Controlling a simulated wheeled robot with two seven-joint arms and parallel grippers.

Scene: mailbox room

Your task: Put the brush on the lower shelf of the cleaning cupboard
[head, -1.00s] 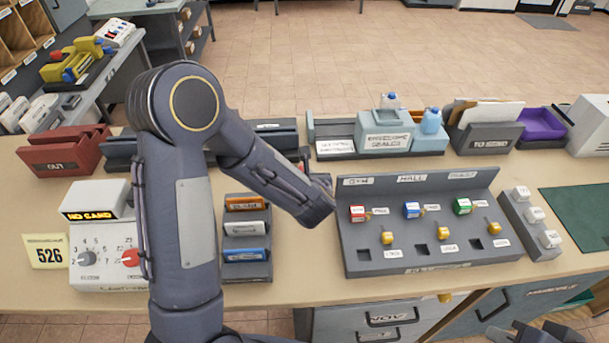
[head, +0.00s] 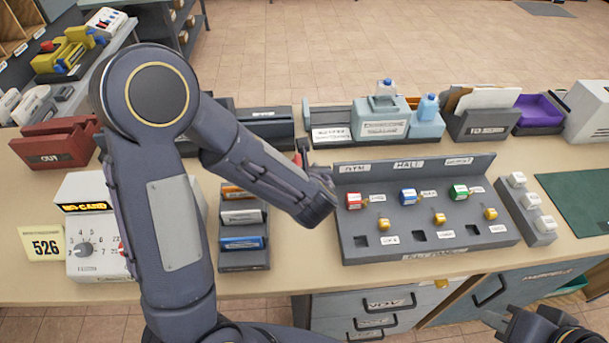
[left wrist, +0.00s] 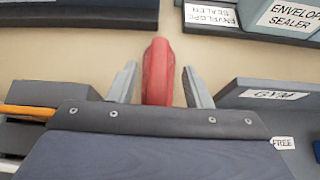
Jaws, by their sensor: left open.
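A red, narrow, upright-looking piece (left wrist: 158,72), possibly the brush's handle, lies between the two open fingers of my left gripper (left wrist: 159,85) in the left wrist view, with a gap on each side. In the head view a bit of red (head: 298,159) shows just behind my left wrist; the rest is hidden by my arm. My right gripper (head: 535,328) is at the bottom right edge of the head view, partly cut off, and its jaws are unclear. A blue-grey cupboard front (head: 520,291) is under the counter at the right; I cannot read its label or see a lower shelf.
The counter (head: 290,284) holds a grey key board (head: 425,246), a stamp rack (head: 243,260), an envelope sealer (head: 381,126), a red tray (head: 52,152) and a green mat (head: 585,205). Drawers (head: 372,305) are below the counter's front edge.

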